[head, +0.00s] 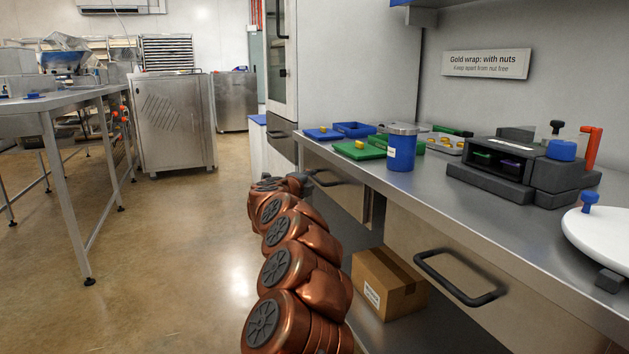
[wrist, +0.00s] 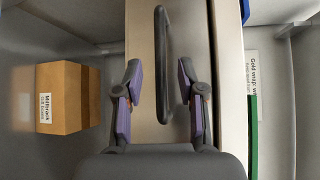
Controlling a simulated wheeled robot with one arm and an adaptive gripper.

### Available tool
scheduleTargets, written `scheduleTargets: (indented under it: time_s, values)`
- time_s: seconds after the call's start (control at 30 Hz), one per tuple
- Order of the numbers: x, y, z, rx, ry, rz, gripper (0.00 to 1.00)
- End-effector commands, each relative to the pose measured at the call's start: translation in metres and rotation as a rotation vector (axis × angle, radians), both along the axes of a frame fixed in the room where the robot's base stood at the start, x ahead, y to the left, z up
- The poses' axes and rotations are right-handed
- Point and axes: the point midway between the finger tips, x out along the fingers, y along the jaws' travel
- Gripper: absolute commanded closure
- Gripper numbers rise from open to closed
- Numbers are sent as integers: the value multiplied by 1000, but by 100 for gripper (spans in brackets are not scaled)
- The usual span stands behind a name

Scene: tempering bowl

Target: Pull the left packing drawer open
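The left packing drawer (head: 346,196) is under the counter, beyond the right one, and its front looks flush with the counter. Its dark bar handle (head: 325,180) is partly hidden by my arm in the head view. In the wrist view the drawer front (wrist: 145,30) fills the middle, with the handle (wrist: 164,45) running up and down the picture. My gripper (wrist: 160,69) is open, one finger on each side of the handle, with gaps visible on both sides. In the head view my gripper is mostly hidden behind my arm.
A second drawer (head: 416,246) with its own handle (head: 458,280) is nearer on the right. A cardboard box (head: 387,283) sits on the lower shelf. A blue tub (head: 401,152), trays and a dark machine (head: 530,165) stand on the counter (head: 480,205). The floor to the left is clear.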

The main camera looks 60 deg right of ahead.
Motion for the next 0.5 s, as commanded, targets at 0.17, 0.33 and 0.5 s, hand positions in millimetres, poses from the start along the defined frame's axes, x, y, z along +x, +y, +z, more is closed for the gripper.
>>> scheduleTargets:
  time_s: [0.17,0.33,0.5]
  values:
    - [3,-14,-2,-1,2,-2,61]
    - [5,-27,-3,-2,1,-2,61]
    - [7,-37,-5,0,2,-3,61]
